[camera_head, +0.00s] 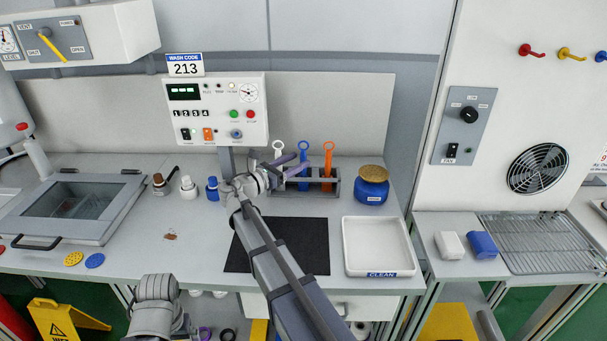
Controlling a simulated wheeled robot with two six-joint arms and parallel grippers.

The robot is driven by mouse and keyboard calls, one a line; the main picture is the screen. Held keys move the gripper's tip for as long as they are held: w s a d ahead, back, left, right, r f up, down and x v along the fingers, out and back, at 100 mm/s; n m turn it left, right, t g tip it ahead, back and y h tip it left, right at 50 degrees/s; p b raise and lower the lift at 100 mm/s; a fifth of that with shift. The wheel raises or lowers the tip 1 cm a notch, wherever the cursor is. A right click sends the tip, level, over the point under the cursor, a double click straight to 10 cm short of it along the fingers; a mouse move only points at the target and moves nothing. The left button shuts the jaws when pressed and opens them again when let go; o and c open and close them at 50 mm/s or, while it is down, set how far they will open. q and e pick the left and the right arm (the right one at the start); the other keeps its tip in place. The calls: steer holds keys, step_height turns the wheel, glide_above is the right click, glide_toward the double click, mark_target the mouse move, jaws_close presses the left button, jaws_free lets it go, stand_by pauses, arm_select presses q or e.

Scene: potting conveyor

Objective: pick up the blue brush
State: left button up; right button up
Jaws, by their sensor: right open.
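The blue brush (303,148) stands upright in a dark grey rack (334,186) at the back of the counter, its ring-shaped handle end up. A white-ringed tool (278,146) stands to its left and an orange one (328,152) to its right. My right gripper (299,162) is open, with its two fingers pointing right toward the blue brush, close in front of the rack's left part. I cannot tell whether the fingers touch or straddle the handle. The gripper hides part of the rack's left side.
A blue jar (371,192) with a brown top stands right of the rack. A white tray (348,265) marked CLEAN and a black mat (311,238) lie in front. Small bottles (189,189) stand to the left. A control panel (217,108) rises behind.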

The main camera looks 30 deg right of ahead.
steer(key=x, duration=0.6)
steer(key=shift+d, duration=0.15)
steer(key=shift+w, duration=0.1)
jaws_close()
stand_by(0.4)
